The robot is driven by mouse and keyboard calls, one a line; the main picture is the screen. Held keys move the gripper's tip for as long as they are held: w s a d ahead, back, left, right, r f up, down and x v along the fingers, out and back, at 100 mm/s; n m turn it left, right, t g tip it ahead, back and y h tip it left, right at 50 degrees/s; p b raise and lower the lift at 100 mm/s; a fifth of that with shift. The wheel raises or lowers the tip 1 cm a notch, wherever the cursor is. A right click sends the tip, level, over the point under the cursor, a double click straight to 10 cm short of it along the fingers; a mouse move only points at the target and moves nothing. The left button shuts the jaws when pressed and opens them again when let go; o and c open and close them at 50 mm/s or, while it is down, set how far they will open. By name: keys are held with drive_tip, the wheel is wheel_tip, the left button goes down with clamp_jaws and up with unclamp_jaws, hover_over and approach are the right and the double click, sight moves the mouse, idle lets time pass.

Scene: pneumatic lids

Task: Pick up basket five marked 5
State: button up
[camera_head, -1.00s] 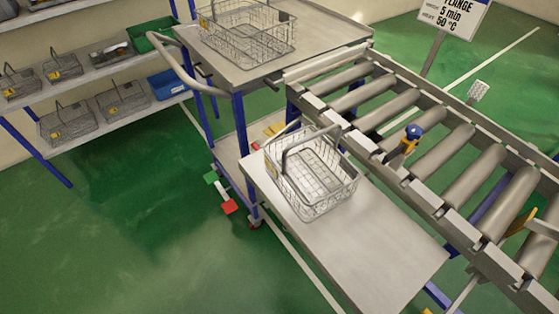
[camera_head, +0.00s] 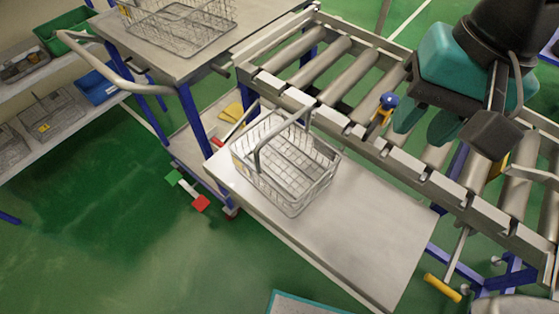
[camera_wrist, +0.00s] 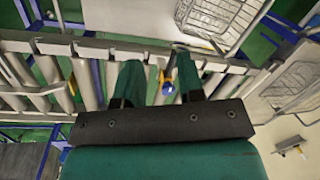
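A wire basket (camera_head: 285,165) with a raised handle and a yellow tag on its left side stands on the side shelf beside the roller conveyor. A second wire basket (camera_head: 180,25) stands on the trolley top, cut by the frame edge. No number is legible on either, so I cannot tell which is five. My gripper (camera_head: 425,122) is open and empty over the conveyor, right of the shelf basket and apart from it. In the wrist view, its two teal fingers (camera_wrist: 158,65) are spread, with one basket (camera_wrist: 225,18) at the top and another (camera_wrist: 294,88) at the right.
A blue-knobbed valve (camera_head: 387,102) on the conveyor's edge is near my gripper. The trolley's bent handle (camera_head: 130,75) reaches left. The side shelf (camera_head: 370,220) is bare right of the basket. Wall shelves at the left hold more baskets (camera_head: 50,113) and bins.

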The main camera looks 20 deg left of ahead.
sight(321, 179)
drive_tip(key=a+f+m+h, duration=0.2)
drive_tip(key=a+f+m, duration=0.25)
drive_tip(key=a, duration=0.45)
drive_tip(key=shift+m+t, duration=0.3)
drive_tip(key=shift+m, duration=0.35)
drive_tip(key=shift+w+a+f+p, duration=0.15)
drive_tip(key=shift+f+p, duration=0.6)
drive_tip(key=shift+f, duration=3.5)
drive_tip(key=shift+s+a+f+p, duration=0.1)
drive_tip(key=shift+f+p, duration=0.65)
drive_tip(key=shift+f, duration=3.45)
clamp_jaws()
